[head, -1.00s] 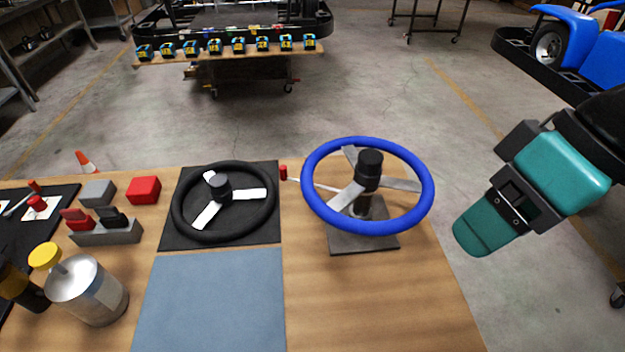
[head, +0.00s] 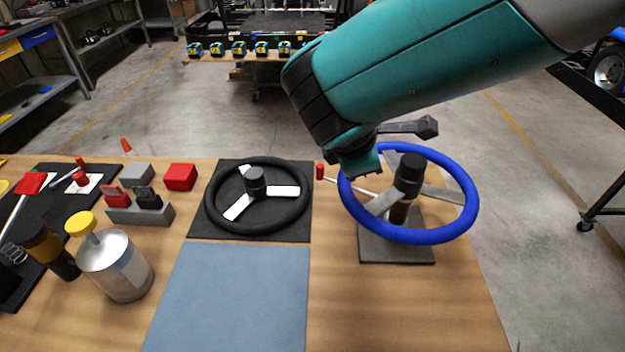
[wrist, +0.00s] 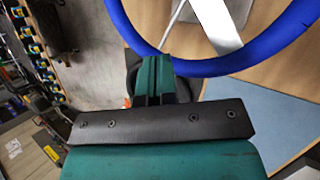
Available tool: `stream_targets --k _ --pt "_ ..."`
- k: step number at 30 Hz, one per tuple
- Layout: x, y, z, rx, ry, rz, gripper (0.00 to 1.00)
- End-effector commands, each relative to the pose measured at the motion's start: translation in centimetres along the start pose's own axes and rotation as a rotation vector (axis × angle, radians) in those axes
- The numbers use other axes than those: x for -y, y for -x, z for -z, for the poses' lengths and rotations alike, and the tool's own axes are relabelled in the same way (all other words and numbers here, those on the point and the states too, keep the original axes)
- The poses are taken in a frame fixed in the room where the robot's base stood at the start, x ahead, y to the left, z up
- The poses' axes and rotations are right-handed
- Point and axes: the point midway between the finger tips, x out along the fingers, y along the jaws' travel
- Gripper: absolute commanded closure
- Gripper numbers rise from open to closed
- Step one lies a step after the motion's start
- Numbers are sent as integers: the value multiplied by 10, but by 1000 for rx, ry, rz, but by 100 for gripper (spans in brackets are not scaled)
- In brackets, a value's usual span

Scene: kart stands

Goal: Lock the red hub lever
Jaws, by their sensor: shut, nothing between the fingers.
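The hub lever is a thin pale rod with a red knob (head: 320,171), reaching left from under the blue steering wheel (head: 462,186). The wheel stands tilted on a post and dark base plate (head: 397,250). My gripper (head: 366,168) is shut and empty at the wheel's upper left rim, right of the red knob. In the wrist view my shut fingertips (wrist: 155,62) lie close to the blue rim (wrist: 140,40); I cannot tell whether they touch. The rod (wrist: 176,20) shows beyond the rim there, while the red knob is not visible.
A black steering wheel (head: 299,210) lies on a black mat left of the lever. The front right of the wooden table (head: 400,310) is clear.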

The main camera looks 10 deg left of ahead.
Motion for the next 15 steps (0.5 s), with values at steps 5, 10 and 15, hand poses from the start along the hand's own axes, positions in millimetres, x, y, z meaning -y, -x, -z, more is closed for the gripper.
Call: stream_targets --k 5,10,15 --pt "2 -12 68 163 326 -137 100" --pt "17 -9 121 336 595 -244 100" --pt "39 1 158 497 795 -313 100"
